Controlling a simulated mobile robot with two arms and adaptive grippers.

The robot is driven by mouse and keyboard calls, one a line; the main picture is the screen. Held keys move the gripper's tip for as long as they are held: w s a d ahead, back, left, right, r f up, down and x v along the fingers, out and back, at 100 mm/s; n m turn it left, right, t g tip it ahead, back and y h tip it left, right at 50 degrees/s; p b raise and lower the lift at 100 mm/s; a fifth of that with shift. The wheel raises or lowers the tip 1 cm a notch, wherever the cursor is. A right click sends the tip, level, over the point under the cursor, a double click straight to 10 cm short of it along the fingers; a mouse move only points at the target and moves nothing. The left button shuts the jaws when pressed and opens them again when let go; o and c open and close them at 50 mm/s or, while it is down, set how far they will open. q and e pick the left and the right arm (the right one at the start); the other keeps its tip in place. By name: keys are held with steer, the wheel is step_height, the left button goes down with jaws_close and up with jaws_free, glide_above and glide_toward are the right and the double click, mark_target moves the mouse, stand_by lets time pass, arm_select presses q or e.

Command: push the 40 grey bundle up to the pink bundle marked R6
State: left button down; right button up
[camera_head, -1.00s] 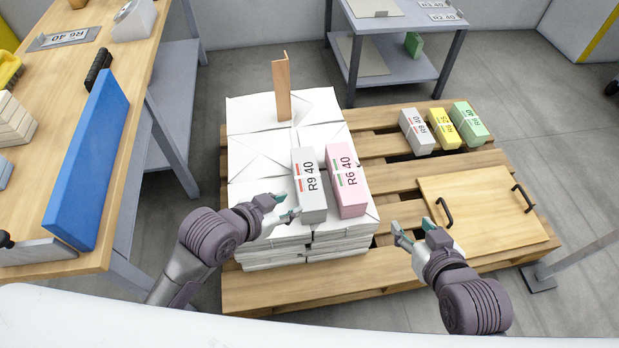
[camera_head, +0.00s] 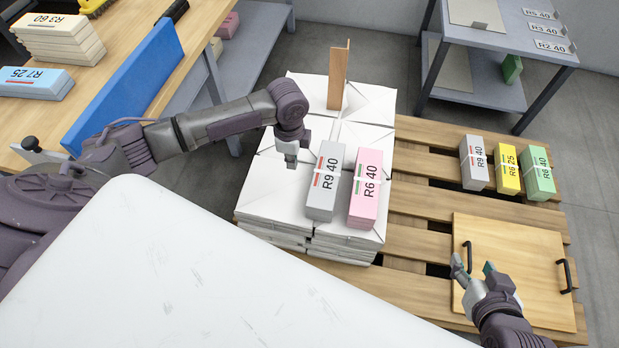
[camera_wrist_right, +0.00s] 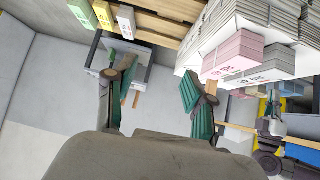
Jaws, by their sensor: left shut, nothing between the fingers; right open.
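The grey bundle marked R9 40 (camera_head: 325,183) lies on white wrapped stacks, left of the pink bundle marked R6 40 (camera_head: 367,190). A narrow strip of white shows between them. My left gripper (camera_head: 291,161) is shut and empty, pointing down just left of the grey bundle's far half; whether it touches the bundle I cannot tell. My right gripper (camera_head: 474,270) is open and empty above the wooden board. In the right wrist view its open fingers (camera_wrist_right: 155,92) show, with the pink bundle (camera_wrist_right: 238,50) and the grey bundle (camera_wrist_right: 275,62) beyond.
An upright wooden piece (camera_head: 338,76) stands on the far stacks. A second grey bundle (camera_head: 473,160), a yellow bundle (camera_head: 506,168) and a green bundle (camera_head: 538,174) lie on the pallet at right. The handled board (camera_head: 520,245) lies nearer. A blue panel (camera_head: 135,85) stands at left.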

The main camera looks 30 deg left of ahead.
mark_target(322, 181)
arm_select(q)
step_height(322, 181, down, 4)
steer(key=shift+d+f+b, duration=0.1)
steer(key=shift+f+b, duration=0.15)
steer(key=shift+b, duration=0.55)
step_height(322, 181, down, 3)
steer(key=shift+b, duration=0.65)
steer(key=d, duration=0.1)
steer(key=w+d+b, duration=0.1)
steer(key=d, duration=0.1)
steer(key=shift+d+r, duration=0.2)
steer(key=shift+d, duration=0.2)
arm_select(e)
steer(key=w+a+r+t+y, duration=0.1)
steer(key=w+a+r+t, duration=0.1)
steer(key=r+t, duration=0.3)
steer(key=w+a+r+t+y, duration=0.2)
steer(key=r+t, duration=0.4)
steer(key=r, duration=0.5)
steer(key=shift+w+t+y, duration=0.3)
steer(key=shift+w, duration=0.55)
